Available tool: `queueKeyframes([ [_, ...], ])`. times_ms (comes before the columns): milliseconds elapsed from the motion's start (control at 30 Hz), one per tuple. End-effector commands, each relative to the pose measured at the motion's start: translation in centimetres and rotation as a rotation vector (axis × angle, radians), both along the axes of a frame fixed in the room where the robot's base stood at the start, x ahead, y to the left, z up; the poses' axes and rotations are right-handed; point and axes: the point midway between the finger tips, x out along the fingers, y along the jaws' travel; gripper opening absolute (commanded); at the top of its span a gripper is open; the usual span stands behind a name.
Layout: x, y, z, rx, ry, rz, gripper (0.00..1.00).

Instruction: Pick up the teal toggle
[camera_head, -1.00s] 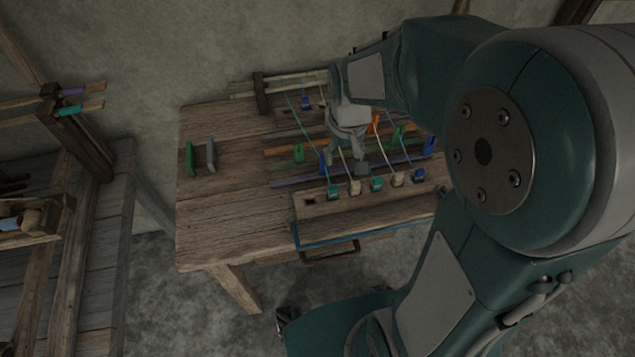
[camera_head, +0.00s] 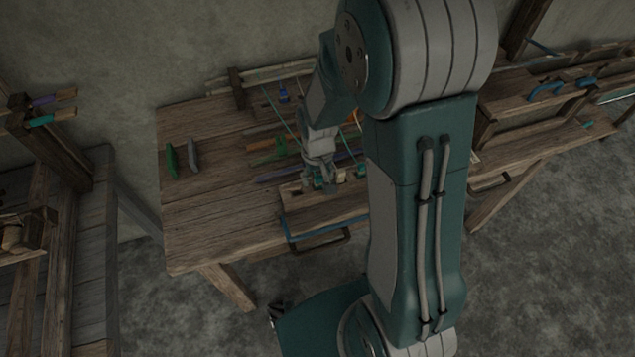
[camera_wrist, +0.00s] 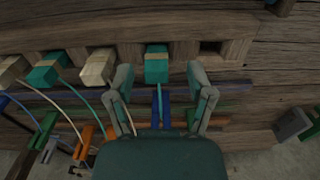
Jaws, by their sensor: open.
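In the wrist view a teal toggle (camera_wrist: 157,65) with a tan band sits in a slot of a wooden rack (camera_wrist: 130,30). A thin teal cord runs from it towards my gripper. My gripper (camera_wrist: 160,76) is open, with one finger on each side of this toggle and a gap to each. A second teal toggle (camera_wrist: 46,71) sits farther left, with cream toggles (camera_wrist: 97,67) beside it. In the head view my gripper (camera_head: 318,183) is low over the rack (camera_head: 325,214) and hides much of the toggle row.
An empty slot (camera_wrist: 210,48) is right of the near toggle. Blue, green and orange pieces (camera_wrist: 88,140) lie beyond the row. A green upright piece (camera_head: 171,162) and a grey one (camera_head: 193,156) stand on the table (camera_head: 215,220), whose left part is mostly clear.

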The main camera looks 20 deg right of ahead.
Motion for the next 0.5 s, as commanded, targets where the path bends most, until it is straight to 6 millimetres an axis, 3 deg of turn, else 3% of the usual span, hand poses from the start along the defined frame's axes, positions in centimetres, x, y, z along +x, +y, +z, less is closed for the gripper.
queueKeyframes([
  [300, -0.03, -0.06, -0.82, 0.001, -0.001, 0.000, 0.69],
  [367, -0.02, -0.03, -0.82, 0.000, 0.000, 0.000, 0.47],
  [500, -0.01, -0.01, -0.82, 0.000, 0.000, 0.000, 0.12],
])
